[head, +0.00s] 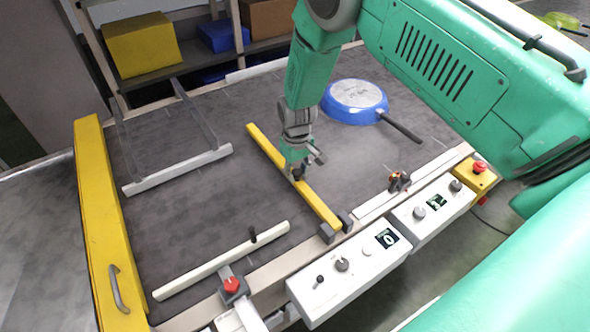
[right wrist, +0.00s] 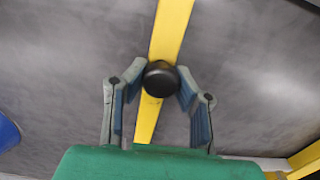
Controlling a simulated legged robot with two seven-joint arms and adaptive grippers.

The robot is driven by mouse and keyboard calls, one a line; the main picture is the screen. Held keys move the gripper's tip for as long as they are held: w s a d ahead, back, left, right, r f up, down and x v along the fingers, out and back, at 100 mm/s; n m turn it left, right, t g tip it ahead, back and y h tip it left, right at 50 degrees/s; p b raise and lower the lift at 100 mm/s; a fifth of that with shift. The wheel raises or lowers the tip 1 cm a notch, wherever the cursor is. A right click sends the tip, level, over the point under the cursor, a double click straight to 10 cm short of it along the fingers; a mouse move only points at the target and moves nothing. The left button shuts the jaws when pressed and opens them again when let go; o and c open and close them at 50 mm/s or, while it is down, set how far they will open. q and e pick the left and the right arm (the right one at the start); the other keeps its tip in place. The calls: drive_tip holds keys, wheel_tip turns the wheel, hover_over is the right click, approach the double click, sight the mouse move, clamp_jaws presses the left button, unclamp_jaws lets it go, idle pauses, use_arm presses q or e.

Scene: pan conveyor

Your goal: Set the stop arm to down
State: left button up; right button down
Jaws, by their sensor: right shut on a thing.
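The stop arm is a yellow bar (head: 320,208) lying across the dark conveyor belt, hinged in a dark bracket (head: 335,228) at the near edge. In the right wrist view the bar (right wrist: 172,28) runs up the picture behind a round black knob (right wrist: 160,78). My right gripper (head: 298,172) reaches down to the middle of the bar. Its fingers (right wrist: 160,85) are on both sides of the knob and shut on it. The gap between bar and belt is hard to tell. My left gripper is not in view.
A blue pan (head: 354,97) lies on the belt beyond the bar, its dark handle pointing right. White guide rails (head: 222,253) stand left of the bar. Control boxes (head: 345,272) with knobs line the near edge. A yellow gate (head: 105,220) closes the left end.

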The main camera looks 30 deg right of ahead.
drive_tip(key=shift+w, duration=0.25)
drive_tip(key=c, duration=1.2)
unclamp_jaws()
drive_tip(key=shift+f, duration=0.15)
drive_tip(key=shift+r, duration=0.5)
drive_tip(key=r, duration=1.1)
drive_tip(key=shift+w, duration=0.2)
